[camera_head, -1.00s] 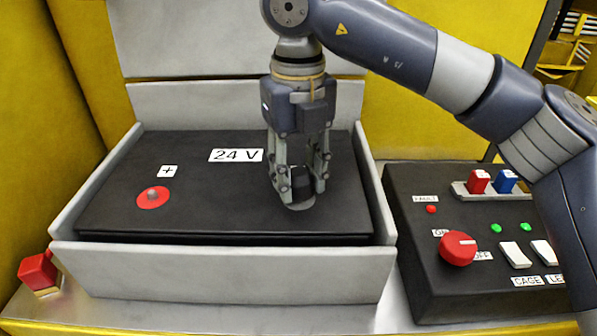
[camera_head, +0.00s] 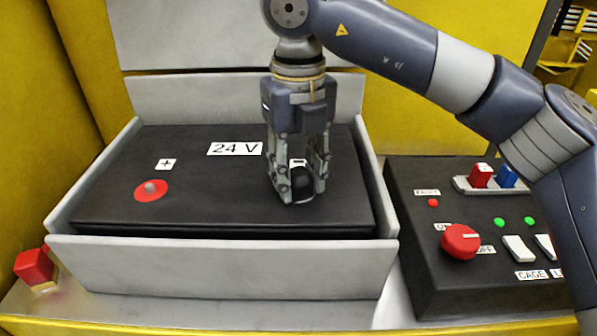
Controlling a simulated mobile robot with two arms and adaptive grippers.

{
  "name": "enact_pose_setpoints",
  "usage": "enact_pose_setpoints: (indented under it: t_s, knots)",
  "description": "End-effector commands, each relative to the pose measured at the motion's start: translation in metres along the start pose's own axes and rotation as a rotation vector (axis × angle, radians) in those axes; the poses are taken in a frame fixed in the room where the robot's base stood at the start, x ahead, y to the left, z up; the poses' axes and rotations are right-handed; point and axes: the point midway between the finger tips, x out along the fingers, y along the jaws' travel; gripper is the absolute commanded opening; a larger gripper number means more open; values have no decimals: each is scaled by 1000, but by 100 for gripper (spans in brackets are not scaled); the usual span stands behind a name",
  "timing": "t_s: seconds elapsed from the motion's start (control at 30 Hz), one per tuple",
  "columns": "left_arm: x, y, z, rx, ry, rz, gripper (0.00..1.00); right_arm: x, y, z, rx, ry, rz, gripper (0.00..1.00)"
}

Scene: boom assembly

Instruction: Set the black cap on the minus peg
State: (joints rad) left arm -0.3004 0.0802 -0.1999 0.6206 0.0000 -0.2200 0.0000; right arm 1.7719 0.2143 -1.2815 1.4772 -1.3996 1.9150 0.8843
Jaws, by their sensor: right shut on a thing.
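The black cap (camera_head: 302,183) is between the fingers of my right gripper (camera_head: 298,196), which is shut on it over the right part of the black 24 V battery (camera_head: 210,190). A thin pale rim shows just under the cap. The minus peg is hidden under the cap and fingers, so I cannot tell whether the cap is fully seated. The plus peg (camera_head: 151,187) stands bare on a red disc at the battery's left. My left gripper is not in view.
The battery sits in a grey tray (camera_head: 220,268) with raised walls. A red cap-like block (camera_head: 34,266) stands at the front left. A black control panel (camera_head: 425,270) with a red knob (camera_head: 460,242), switches and lights is at right.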

Motion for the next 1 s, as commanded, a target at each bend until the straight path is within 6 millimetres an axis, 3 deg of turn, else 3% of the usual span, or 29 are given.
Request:
enact_pose_setpoints:
  t_s: [0.07,0.1,0.2,0.63,1.0]
  knots:
    - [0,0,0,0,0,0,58,1,0,0,-1,3,0,10]
    - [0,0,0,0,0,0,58,1,0,0,-1,3,0,41]
    - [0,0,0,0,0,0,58,1,0,0,-1,3,0,58]
    - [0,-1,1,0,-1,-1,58,-8,0,0,-1,1,-2,58]
    - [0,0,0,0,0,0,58,-83,0,1,2,-1,-2,58]
